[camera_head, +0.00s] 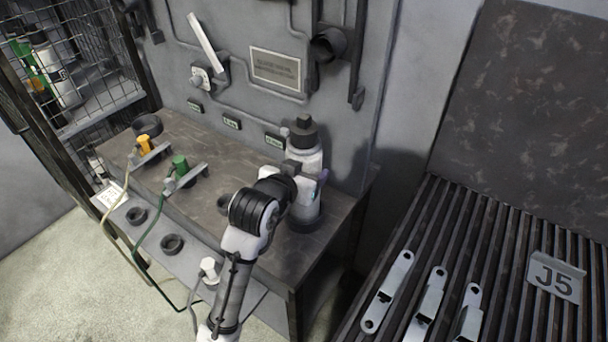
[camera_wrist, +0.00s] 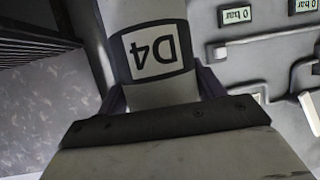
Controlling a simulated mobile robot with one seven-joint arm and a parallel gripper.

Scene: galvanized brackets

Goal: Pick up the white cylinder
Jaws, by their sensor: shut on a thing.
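The white cylinder (camera_head: 306,160) is a pale bottle-like tank with a dark cap. It stands upright on the right end of the dark bench, and its foot is at a dark ring. My gripper (camera_head: 304,186) reaches it from the front and is shut on it. In the wrist view the cylinder (camera_wrist: 160,92) fills the top middle and carries a label reading D4. The fingers of my gripper (camera_wrist: 160,95) lie on both sides of it. My arm hides part of the cylinder's body in the head view.
The dark bench (camera_head: 195,140) holds yellow and green valve fittings with hoses and several dark rings. A wall panel (camera_head: 276,70) with pipes stands close behind. A slatted rack (camera_head: 450,230) with galvanized brackets and a J5 sign is at right. A wire cage (camera_head: 70,50) is at left.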

